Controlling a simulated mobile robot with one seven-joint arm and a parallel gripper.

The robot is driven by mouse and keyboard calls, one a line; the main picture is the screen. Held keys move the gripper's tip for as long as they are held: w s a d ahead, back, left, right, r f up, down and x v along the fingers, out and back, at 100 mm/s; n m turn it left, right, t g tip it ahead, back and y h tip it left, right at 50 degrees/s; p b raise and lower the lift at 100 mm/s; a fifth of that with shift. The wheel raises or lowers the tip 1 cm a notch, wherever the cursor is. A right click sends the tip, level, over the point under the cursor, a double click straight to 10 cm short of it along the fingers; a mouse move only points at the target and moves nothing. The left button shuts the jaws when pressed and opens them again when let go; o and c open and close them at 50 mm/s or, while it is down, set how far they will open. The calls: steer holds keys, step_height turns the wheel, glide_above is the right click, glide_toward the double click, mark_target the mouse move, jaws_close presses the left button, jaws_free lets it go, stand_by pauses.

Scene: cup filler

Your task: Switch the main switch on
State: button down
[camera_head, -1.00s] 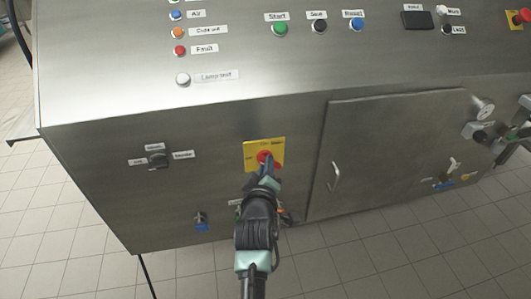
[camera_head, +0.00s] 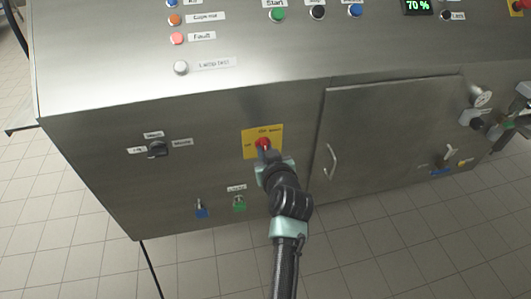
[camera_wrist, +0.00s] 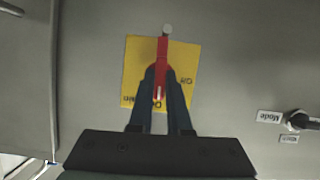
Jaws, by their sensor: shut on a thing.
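The main switch is a red rotary handle (camera_head: 263,143) on a yellow plate (camera_head: 248,152) on the front of the steel cabinet. In the wrist view the red handle (camera_wrist: 162,55) lies along the jaws, and the yellow plate (camera_wrist: 190,60) with upside-down lettering is behind it. My gripper (camera_head: 264,156) is at the plate, shut on the red handle; in the wrist view its two dark fingers (camera_wrist: 160,90) are on either side of the handle. The fingers hide part of the handle.
A black mode knob (camera_head: 157,149) is to the left. Blue (camera_head: 201,211) and green (camera_head: 239,203) fittings are below. A door with a handle (camera_head: 330,161) is to the right. The upper panel has a lit red fault lamp (camera_head: 177,38) and a display (camera_head: 417,6) reading 70 %.

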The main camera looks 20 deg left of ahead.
steer(key=shift+m, duration=0.3)
stand_by(0.4)
steer(key=c, duration=0.9)
jaws_free()
steer(key=shift+o, duration=0.2)
steer(key=v, duration=1.3)
steer(key=shift+p, duration=0.4)
steer(key=shift+w+d, duration=0.1)
